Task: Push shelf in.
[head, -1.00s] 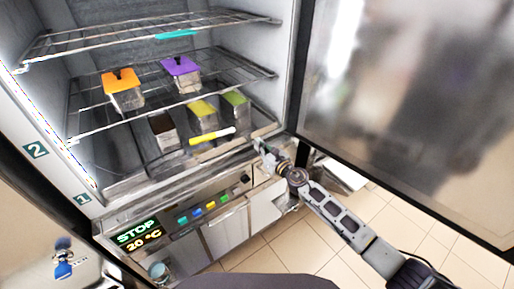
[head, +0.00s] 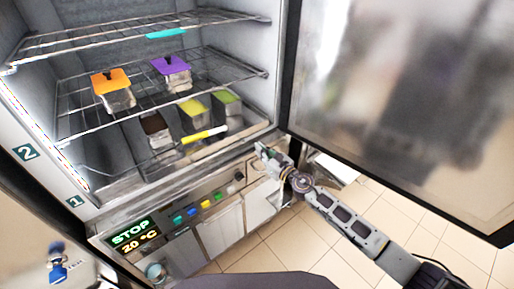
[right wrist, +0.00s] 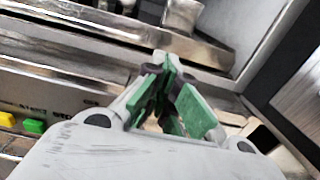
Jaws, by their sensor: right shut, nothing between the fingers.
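The open freezer holds wire shelves: an upper shelf (head: 100,42) and a middle shelf (head: 150,106). The middle shelf bears an orange-lidded container (head: 112,88) and a purple-lidded container (head: 172,72). Below it stand containers with brown (head: 155,128), yellow (head: 194,112) and green lids. A yellow-and-white bar (head: 205,134) shows in front of them. My right gripper (head: 262,151) is shut and empty, at the freezer's front lower right edge, below and right of the shelves. In the right wrist view its green-padded fingers (right wrist: 170,80) point toward a metal ledge. My left gripper is not in view.
The freezer door (head: 410,110) stands open on the right. The control panel (head: 190,208), with a STOP display and coloured buttons, is below the opening. A teal strip (head: 166,33) shows at the upper shelf. Tiled floor (head: 285,245) lies clear below.

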